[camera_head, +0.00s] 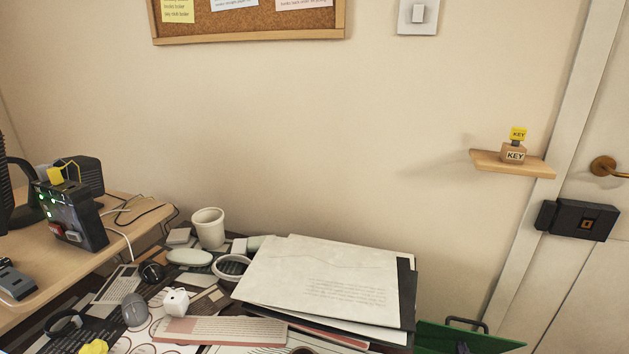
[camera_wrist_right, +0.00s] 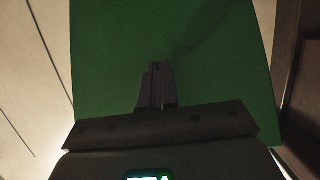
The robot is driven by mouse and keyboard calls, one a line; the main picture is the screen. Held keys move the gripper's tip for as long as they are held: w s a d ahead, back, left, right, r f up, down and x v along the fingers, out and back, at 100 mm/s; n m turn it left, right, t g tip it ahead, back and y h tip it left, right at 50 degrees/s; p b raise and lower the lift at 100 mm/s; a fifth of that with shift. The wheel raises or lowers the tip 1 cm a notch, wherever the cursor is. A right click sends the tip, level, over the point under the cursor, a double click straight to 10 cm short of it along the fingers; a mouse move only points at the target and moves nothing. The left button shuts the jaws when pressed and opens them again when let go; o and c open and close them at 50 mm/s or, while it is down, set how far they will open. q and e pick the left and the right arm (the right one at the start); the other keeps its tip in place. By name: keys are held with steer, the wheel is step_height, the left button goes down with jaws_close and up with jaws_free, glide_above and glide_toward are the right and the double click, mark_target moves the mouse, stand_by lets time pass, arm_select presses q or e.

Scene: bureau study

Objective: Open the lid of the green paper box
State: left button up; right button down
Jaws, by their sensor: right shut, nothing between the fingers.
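The green paper box (camera_head: 480,343) shows at the bottom right of the head view, cut off by the frame's lower edge. A dark handle-like piece (camera_head: 467,323) stands at its back edge. Whether its lid is open or shut cannot be told from this part. In the right wrist view a flat green panel (camera_wrist_right: 210,50) fills the middle. My right gripper (camera_wrist_right: 157,68) is shut and empty, its fingers in front of this panel. Whether the fingertips touch the panel is unclear. My left gripper is in neither view.
A cluttered desk with stacked papers (camera_head: 320,280), a white cup (camera_head: 208,228) and a mouse (camera_head: 134,309) lies left of the box. A door with a black lock (camera_head: 578,220) is at right. A small shelf (camera_head: 510,164) holds key blocks on the wall.

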steer(key=shift+r+b+x, duration=0.2)
steer(key=shift+b+x, duration=0.35)
steer(key=shift+x, duration=0.35)
steer(key=shift+r+b+x, duration=0.2)
steer(key=shift+b+x, duration=0.35)
steer(key=shift+x, duration=0.3)
steer(key=shift+w+d+b, duration=0.3)
steer(key=shift+w+b, duration=0.4)
steer(key=shift+w, duration=0.15)
steer(key=shift+w+d+b, duration=0.35)
steer(key=shift+w+b, duration=0.4)
steer(key=shift+w, duration=0.1)
steer(key=shift+w+d+b, duration=0.3)
steer(key=shift+w+b, duration=0.4)
steer(key=shift+w, duration=0.15)
steer(key=shift+r+p, duration=0.2)
steer(key=shift+p, duration=0.2)
steer(key=shift+s+a+r+p, duration=0.1)
steer(key=shift+s+a+p, duration=0.05)
steer(key=shift+s+p, duration=0.15)
steer(key=s+p, duration=0.2)
steer(key=shift+a+p, duration=0.35)
steer(key=s+p, duration=0.1)
steer(key=s+a+p, duration=0.1)
steer(key=p, duration=0.1)
steer(key=shift+s, duration=0.3)
steer(key=s+p, duration=0.1)
steer(key=s+a+p, duration=0.1)
steer(key=s+p, duration=0.1)
steer(key=shift+s, duration=0.2)
